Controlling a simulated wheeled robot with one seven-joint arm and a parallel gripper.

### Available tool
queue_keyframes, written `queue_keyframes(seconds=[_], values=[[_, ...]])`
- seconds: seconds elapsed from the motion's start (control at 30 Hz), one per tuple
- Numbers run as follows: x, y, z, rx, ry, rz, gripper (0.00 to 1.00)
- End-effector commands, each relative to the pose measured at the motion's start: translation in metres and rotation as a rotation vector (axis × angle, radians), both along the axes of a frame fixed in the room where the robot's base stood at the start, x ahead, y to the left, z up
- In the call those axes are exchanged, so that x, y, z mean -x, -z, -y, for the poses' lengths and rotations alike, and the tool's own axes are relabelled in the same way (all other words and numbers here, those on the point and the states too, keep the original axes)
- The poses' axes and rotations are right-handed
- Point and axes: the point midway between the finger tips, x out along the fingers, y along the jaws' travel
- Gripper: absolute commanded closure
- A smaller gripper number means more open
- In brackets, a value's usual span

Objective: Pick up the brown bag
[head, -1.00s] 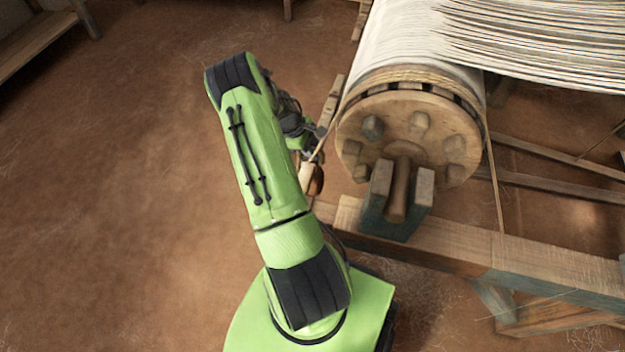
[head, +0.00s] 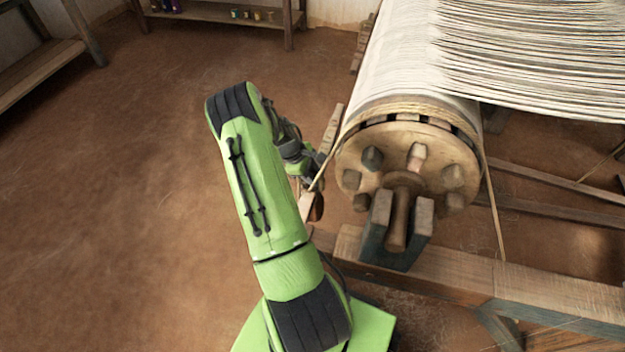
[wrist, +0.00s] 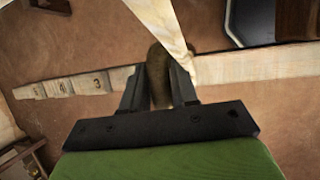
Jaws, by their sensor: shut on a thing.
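The brown bag (wrist: 158,72) shows in the wrist view as a rounded dark brown shape between the two fingers of my gripper (wrist: 159,88). The fingers are shut on it. Its lower part is hidden by the gripper's dark body. In the head view my gripper is mostly hidden behind my green arm. A small brown shape, seemingly the bag (head: 318,208), shows just right of my arm, beside the loom's frame.
The loom's warp beam (head: 400,165) and its wooden frame (head: 440,285) stand close on the right. A pale strip (wrist: 160,22) crosses above the bag in the wrist view. A shelf (head: 215,12) stands at the back. The floor (head: 120,200) on the left is clear.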

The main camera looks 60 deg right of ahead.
Motion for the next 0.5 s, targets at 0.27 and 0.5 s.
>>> queue_keyframes(seconds=[0.27, 0.5], values=[[0.000, -0.025, 0.001, 0.005, 0.002, 0.000, 1.00], [-0.015, -0.025, -0.008, 0.004, -0.001, 0.001, 1.00]])
